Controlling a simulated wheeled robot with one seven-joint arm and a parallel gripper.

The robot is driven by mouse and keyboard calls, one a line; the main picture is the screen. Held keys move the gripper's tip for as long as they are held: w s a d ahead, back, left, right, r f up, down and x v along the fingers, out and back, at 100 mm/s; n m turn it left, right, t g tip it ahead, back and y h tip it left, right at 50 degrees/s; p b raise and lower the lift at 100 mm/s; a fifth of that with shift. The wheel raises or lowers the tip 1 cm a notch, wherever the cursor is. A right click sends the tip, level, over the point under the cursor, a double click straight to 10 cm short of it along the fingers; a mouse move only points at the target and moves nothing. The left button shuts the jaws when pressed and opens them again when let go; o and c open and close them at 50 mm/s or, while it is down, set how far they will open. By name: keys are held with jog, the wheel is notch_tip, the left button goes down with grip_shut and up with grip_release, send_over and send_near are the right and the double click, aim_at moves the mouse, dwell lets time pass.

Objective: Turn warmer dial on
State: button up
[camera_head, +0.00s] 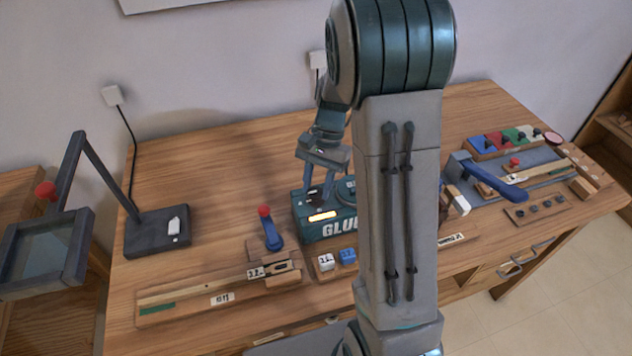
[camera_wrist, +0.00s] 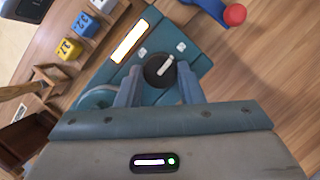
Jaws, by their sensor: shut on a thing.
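The glue warmer (camera_head: 340,229) is a teal box with "GLUE" lettering, in the middle of the bench. Its small window (camera_head: 322,216) glows yellow-white, and the glow also shows in the wrist view (camera_wrist: 130,41). The warmer dial (camera_wrist: 159,71) is a round dark knob with a white pointer, slanting to the upper right toward one of two small white marks. My gripper (camera_wrist: 158,78) is over the warmer with one finger on each side of the dial, shut on it. In the head view, my gripper (camera_head: 318,198) reaches down to the warmer's top; the dial is mostly hidden there.
A blue lever with a red knob (camera_head: 270,235) stands just left of the warmer. Small numbered blocks (camera_head: 347,256) sit in front. A dark lamp-like stand (camera_head: 157,230) is at the left. My arm hides part of the bench right of the warmer.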

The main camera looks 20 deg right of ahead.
jog(key=shift+m, duration=0.3)
jog(key=o, duration=1)
jog(key=shift+c, duration=0.2)
jog(key=v, duration=1.4)
jog(key=shift+s, duration=0.15)
jog(key=s+a+f+n+t+h, duration=0.1)
jog(key=s+a+n+t, duration=0.1)
jog(key=s, duration=0.7)
jog(key=s+a+n+t+h, duration=0.2)
jog(key=s+a+n+t, duration=0.1)
jog(key=s+n, duration=0.4)
jog(key=shift+s+f+t, duration=0.4)
jog(key=shift+s+t, duration=0.3)
jog(key=shift+s, duration=0.5)
